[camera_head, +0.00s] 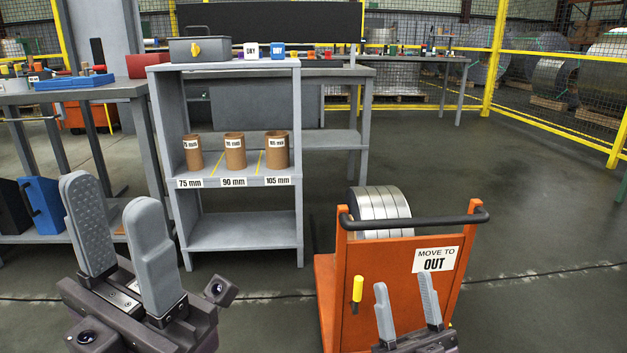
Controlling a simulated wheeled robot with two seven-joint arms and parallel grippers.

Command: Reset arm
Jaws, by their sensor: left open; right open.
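My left gripper (120,245) is at the lower left with its two grey fingers apart and nothing between them. It is in front of the grey shelf unit and touches nothing that I can see. My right gripper (407,305) is at the bottom, in front of the orange cart panel. Its two fingers point up, stand apart and hold nothing. Both arms are mostly below the picture edge.
An orange cart (390,275) labelled "MOVE TO OUT" carries steel coils (378,208). A grey shelf unit (240,228) holds brown tubes (235,152) and a grey box (198,50). A workbench (75,95) stands left. Floor right of the cart is clear.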

